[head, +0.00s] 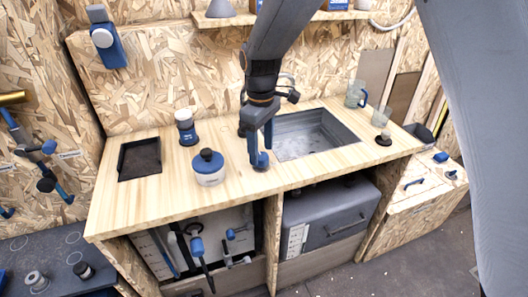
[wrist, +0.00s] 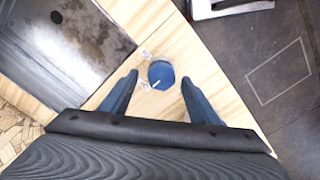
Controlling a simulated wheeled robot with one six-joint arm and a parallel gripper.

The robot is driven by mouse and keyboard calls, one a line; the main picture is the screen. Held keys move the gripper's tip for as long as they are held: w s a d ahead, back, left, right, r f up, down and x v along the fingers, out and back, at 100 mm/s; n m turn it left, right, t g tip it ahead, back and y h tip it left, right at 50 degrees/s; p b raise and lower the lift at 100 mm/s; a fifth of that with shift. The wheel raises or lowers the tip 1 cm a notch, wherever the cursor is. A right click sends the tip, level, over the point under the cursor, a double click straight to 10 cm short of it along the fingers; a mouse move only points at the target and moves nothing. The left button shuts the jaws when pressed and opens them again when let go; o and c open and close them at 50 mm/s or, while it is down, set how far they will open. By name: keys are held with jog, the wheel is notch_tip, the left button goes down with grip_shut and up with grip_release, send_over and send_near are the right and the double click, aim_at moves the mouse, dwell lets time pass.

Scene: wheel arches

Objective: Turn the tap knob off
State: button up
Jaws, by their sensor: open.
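The tap knob (wrist: 161,75) is a blue round knob with a white pointer mark, on the wooden counter beside the sink. In the wrist view it sits between the fingertips of my gripper (wrist: 159,82), with gaps on both sides. My gripper is open and points down over it. In the head view my gripper (head: 258,148) is at the counter in front of the sink's left end, and the blue knob (head: 262,161) shows at its fingertips, partly hidden by them. The grey sink (head: 310,134) is to the right.
A white jar with a blue lid (head: 208,168) stands close to the left of my gripper. A blue and white canister (head: 186,128) and a black tray (head: 140,158) are farther left. A clear jug (head: 355,95) and a glass (head: 381,116) stand right of the sink.

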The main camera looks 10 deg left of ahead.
aim_at(261, 155)
notch_tip(261, 155, up, 6)
jog(key=shift+r+b, duration=0.1)
jog(key=shift+b, duration=0.6)
jog(key=s+d+f+m, duration=0.2)
jog(key=s+d+m, duration=0.15)
jog(key=d, duration=0.75)
jog(key=s+d+f+m, duration=0.15)
jog(key=d+m, duration=0.35)
jog(key=d, duration=0.6)
jog(key=s+d+f+m+t, duration=0.1)
jog(key=s+d+f+m, duration=0.2)
jog(key=s+d, duration=0.8)
jog(key=m, duration=0.2)
jog(key=shift+m, duration=0.35)
jog(key=shift+f, duration=0.1)
